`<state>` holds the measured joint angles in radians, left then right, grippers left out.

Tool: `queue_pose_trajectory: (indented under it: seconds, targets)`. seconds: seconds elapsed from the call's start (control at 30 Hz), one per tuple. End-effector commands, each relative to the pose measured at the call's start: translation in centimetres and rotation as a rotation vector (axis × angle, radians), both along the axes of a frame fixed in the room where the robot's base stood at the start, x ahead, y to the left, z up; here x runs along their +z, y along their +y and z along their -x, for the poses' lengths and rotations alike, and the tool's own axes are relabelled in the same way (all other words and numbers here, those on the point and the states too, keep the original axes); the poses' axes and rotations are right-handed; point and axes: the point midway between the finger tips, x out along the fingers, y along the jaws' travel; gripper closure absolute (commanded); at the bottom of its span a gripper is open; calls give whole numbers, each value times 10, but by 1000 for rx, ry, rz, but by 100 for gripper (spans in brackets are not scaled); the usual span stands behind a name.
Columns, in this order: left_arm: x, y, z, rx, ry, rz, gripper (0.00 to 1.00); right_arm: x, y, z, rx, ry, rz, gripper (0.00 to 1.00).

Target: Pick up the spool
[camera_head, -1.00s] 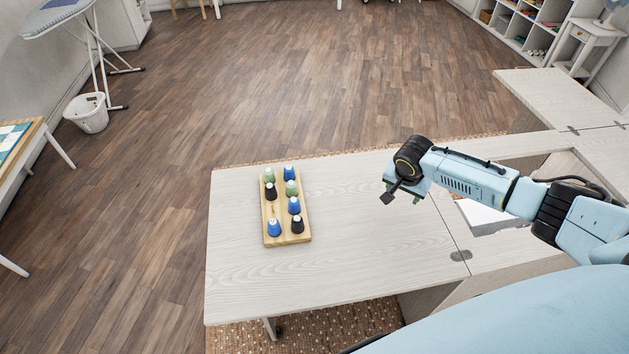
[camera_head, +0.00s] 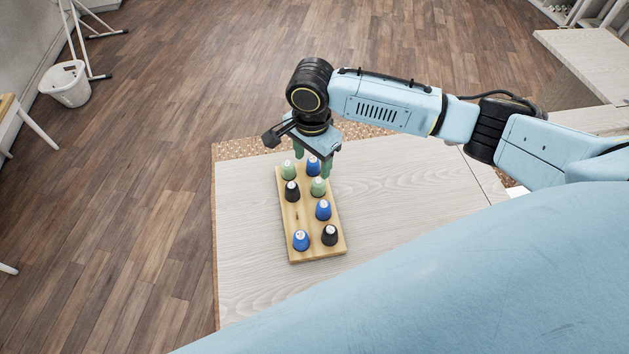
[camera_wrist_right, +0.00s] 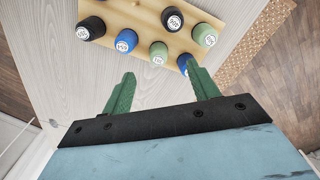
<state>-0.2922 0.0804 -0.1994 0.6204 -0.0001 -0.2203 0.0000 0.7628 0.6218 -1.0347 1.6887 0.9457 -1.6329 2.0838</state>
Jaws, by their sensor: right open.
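The spools are cones of thread standing upright on a wooden board (camera_head: 312,222). In the head view they are green (camera_head: 288,170) and blue (camera_head: 313,167) in the far row, black (camera_head: 291,191) and green (camera_head: 318,187) behind a single blue (camera_head: 323,210), then blue (camera_head: 301,241) and black (camera_head: 330,235) nearest. My right gripper (camera_head: 312,161) is open and empty over the board's far end. In the right wrist view the open fingers (camera_wrist_right: 160,73) point toward a green spool (camera_wrist_right: 158,53) and a blue spool (camera_wrist_right: 185,63). My left gripper is not in view.
The pale wooden table (camera_head: 250,235) is clear around the board. Its far edge lies just beyond the board, with a woven rug (camera_head: 233,149) below. A white basket (camera_head: 66,84) stands on the floor at the far left.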

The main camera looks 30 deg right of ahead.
Motion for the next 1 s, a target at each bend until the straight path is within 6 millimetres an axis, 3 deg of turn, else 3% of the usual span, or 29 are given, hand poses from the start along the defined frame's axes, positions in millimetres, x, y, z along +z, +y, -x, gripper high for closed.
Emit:
queue_pose_trajectory:
  seconds: [0.1,0.2,0.57,0.8,1.0]
  targets:
    - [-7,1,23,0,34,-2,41,-26,0,0,0,1,0,40]
    - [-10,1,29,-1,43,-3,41,-41,0,0,1,1,-1,40]
    - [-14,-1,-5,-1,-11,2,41,-75,-13,0,-2,0,2,40]
    - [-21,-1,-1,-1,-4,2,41,-102,-15,1,1,-1,1,40]
    - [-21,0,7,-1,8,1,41,-103,-15,1,2,-3,-1,40]
